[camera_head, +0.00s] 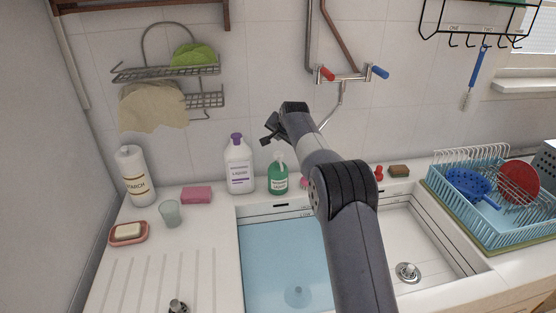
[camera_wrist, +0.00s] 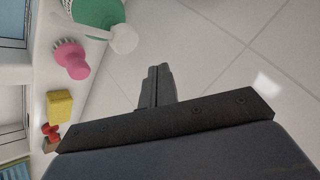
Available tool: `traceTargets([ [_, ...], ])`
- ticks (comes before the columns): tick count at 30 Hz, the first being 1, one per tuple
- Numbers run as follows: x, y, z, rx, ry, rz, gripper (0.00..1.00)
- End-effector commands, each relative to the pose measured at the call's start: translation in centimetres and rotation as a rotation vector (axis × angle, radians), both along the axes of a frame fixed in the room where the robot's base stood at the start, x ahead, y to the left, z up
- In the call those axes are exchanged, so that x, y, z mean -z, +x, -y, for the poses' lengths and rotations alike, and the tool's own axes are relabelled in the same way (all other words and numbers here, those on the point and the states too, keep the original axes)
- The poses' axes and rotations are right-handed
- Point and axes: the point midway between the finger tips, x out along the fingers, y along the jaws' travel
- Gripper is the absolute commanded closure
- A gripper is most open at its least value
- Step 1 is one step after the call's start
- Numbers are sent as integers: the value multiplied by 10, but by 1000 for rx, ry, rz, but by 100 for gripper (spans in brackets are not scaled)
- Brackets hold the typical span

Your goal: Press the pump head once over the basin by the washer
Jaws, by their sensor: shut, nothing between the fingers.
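A green bottle (camera_head: 278,181) with a white pump head (camera_head: 278,158) stands upright on the ledge behind the water-filled left basin (camera_head: 240,240). In the wrist view the green bottle (camera_wrist: 97,18) is at the top left, with its pump head (camera_wrist: 124,39) pointing toward the picture middle. My gripper (camera_head: 268,138) is above the bottle in the head view, near the tiled wall. Its fingers (camera_wrist: 158,73) are shut and empty, apart from the pump head in the wrist view. I cannot make out a washer.
A white bottle with a purple cap (camera_head: 238,165) stands just left of the green bottle. A pink brush (camera_wrist: 71,57) and a yellow sponge (camera_wrist: 59,107) lie along the ledge. A wall tap (camera_head: 345,77) is above. A blue dish rack (camera_head: 470,205) stands at right.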

Motion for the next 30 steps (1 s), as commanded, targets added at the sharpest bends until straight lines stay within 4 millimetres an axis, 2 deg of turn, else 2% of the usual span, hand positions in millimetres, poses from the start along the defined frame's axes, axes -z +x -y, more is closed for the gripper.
traceTargets([
  [1,14,0,0,0,0,0,100],
  [9,35,0,0,0,0,0,100],
  [30,35,0,0,0,0,0,100],
])
